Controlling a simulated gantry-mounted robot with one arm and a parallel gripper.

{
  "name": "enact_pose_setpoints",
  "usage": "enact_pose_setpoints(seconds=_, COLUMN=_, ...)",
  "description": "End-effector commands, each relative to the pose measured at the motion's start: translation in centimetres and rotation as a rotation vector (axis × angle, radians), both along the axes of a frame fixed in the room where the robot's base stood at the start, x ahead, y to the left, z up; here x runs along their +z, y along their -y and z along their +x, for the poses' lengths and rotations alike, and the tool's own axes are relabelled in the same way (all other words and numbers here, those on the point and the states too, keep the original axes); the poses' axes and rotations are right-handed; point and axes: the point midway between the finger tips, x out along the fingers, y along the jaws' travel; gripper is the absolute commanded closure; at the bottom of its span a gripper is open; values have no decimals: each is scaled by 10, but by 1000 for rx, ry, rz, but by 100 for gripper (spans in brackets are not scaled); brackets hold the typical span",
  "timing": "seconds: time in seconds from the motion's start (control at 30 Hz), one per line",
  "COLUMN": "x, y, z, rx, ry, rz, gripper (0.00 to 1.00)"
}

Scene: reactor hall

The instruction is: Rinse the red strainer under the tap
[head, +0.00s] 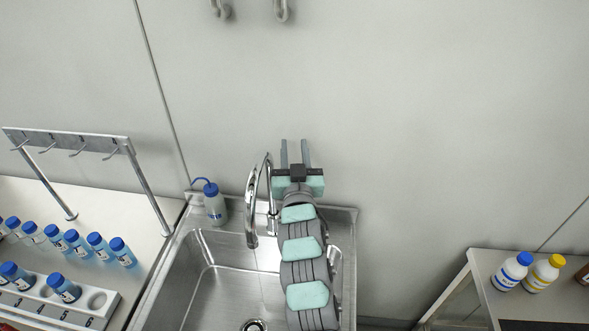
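No red strainer can be made out in the head view. The chrome tap (251,208) has a tall curved neck and stands at the back of the steel sink (199,283), its spout over the basin. I cannot tell whether water runs from it. My gripper (295,152) is behind and just right of the tap, in front of the wall. Its two grey fingers are apart with nothing seen between them. My arm reaches across the right half of the sink and hides part of the basin.
A blue-capped wash bottle (214,203) stands left of the tap. A hook rack (76,143) and several blue-capped bottles (120,252) stand on the left counter. White bottles (513,271) stand on the right table. Two hooks (281,10) are high on the wall.

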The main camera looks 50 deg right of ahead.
Motion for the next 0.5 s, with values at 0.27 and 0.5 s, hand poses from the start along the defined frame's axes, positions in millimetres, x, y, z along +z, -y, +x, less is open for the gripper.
enact_pose_setpoints(seconds=0.27, x=36, y=0, z=0, rx=0, ry=0, rz=-1, gripper=68)
enact_pose_setpoints(seconds=0.5, x=38, y=0, z=0, rx=-1, ry=-2, rz=1, gripper=68)
